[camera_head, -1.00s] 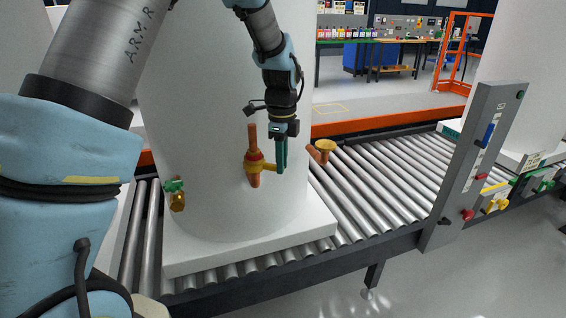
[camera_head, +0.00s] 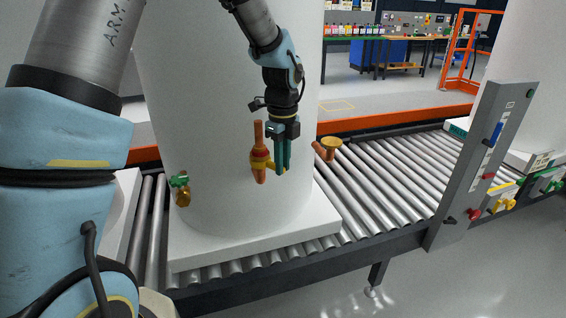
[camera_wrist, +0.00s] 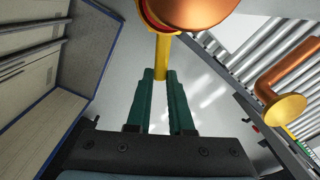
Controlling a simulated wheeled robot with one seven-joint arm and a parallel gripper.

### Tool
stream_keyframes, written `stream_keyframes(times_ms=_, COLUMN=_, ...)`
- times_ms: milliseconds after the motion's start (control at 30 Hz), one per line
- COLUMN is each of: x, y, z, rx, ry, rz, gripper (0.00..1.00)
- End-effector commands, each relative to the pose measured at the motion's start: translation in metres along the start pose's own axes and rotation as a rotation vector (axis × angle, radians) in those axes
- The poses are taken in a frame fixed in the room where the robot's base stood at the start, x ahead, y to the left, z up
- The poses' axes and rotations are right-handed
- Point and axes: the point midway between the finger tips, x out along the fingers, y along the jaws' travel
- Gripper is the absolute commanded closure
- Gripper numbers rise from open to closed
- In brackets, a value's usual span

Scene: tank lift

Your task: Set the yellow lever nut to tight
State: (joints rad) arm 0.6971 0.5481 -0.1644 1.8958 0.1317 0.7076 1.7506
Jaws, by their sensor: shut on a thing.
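The yellow lever nut (camera_head: 260,163) sits around an upright copper pipe (camera_head: 259,134) with a red band, on the front of the white tank (camera_head: 220,90). Its short yellow lever points right, towards my gripper (camera_head: 283,170). In the wrist view the lever (camera_wrist: 161,60) comes down from the copper and red fitting (camera_wrist: 190,8) at the top. Its end lies between the tips of my teal fingers (camera_wrist: 160,76), which are shut on it. In the head view the fingers hang down just right of the pipe and partly hide the lever's end.
A green-handled brass valve (camera_head: 182,190) is left on the tank. A copper elbow with a yellow flared end (camera_head: 329,146) sticks out at right, near my gripper. The tank's white base (camera_head: 260,243) stands on a roller conveyor (camera_head: 385,180). A grey control post (camera_head: 485,165) stands further right.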

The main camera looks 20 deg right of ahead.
Motion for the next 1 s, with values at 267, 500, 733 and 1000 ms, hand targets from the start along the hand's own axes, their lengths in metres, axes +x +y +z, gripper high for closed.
stream_keyframes(times_ms=267, x=-0.001, y=0.000, z=0.000, rx=-0.001, ry=0.000, rz=-0.001, gripper=0.64)
stream_keyframes(times_ms=500, x=0.000, y=0.000, z=0.000, rx=-0.001, ry=0.000, rz=0.000, gripper=0.50)
stream_keyframes(times_ms=733, x=-0.005, y=-0.001, z=0.000, rx=-0.002, ry=0.000, rz=-0.003, gripper=0.50)
stream_keyframes(times_ms=1000, x=-0.052, y=-0.001, z=0.001, rx=-0.002, ry=-0.002, rz=-0.006, gripper=0.50)
